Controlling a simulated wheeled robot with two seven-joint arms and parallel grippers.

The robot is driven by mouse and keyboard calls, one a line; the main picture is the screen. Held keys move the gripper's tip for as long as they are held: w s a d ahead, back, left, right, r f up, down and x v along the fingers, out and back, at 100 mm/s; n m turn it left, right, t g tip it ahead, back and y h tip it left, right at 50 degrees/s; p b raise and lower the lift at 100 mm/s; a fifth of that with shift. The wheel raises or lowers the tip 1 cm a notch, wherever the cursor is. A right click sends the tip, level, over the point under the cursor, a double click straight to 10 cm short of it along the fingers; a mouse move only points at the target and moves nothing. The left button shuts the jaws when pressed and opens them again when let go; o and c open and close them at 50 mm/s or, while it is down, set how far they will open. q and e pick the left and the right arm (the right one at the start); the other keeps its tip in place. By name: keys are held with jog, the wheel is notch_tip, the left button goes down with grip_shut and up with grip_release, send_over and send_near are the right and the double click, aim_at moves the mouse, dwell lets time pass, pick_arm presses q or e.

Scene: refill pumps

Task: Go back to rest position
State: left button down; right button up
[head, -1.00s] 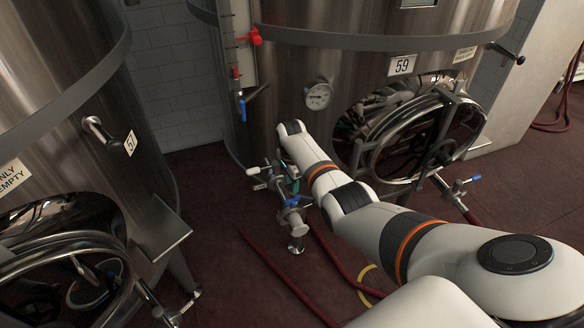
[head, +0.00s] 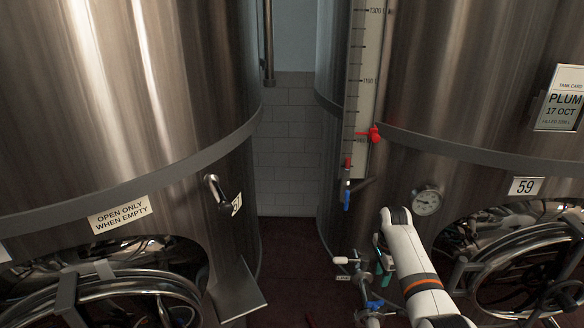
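My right arm (head: 415,265) comes in from the bottom right and reaches up in front of tank 59. Its far end bends down beside the tank's valve fittings (head: 372,303). My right gripper (head: 383,264) is small and partly hidden there, with a teal piece showing at it. Whether its fingers are open or shut does not show, and I cannot tell if it touches the valve. My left arm and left gripper are not in view.
Another steel tank (head: 110,110) stands left, with a metal ledge (head: 236,292). A narrow gap lies between them.

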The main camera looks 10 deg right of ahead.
jog(key=s+a+f+n+t, duration=0.1)
jog(key=s+a+f+n, duration=0.1)
jog(key=s+a+n, duration=0.3)
jog(key=s+a+f+n+h, duration=0.1)
jog(key=s+f+n, duration=0.2)
jog(key=s, duration=0.4)
jog(key=s+a+f+n+t, duration=0.1)
jog(key=s+a+f+n, duration=0.1)
jog(key=s+a+n, duration=0.3)
jog(key=s+a+r+n+t+y, duration=0.1)
jog(key=s+a+r+n, duration=0.25)
jog(key=s, duration=0.55)
jog(key=s+a+r+n+t, duration=0.15)
jog(key=s+r+n, duration=0.35)
jog(key=s, duration=0.5)
notch_tip(320, 180, down, 29)
jog(key=g+b, duration=0.2)
jog(key=b, duration=0.2)
jog(key=s+d+f+g+b, duration=0.1)
jog(key=s+d+f+b, duration=0.1)
jog(key=s+f, duration=1.5)
notch_tip(320, 180, down, 4)
jog(key=shift+b, duration=0.8)
jog(key=shift+g, duration=0.25)
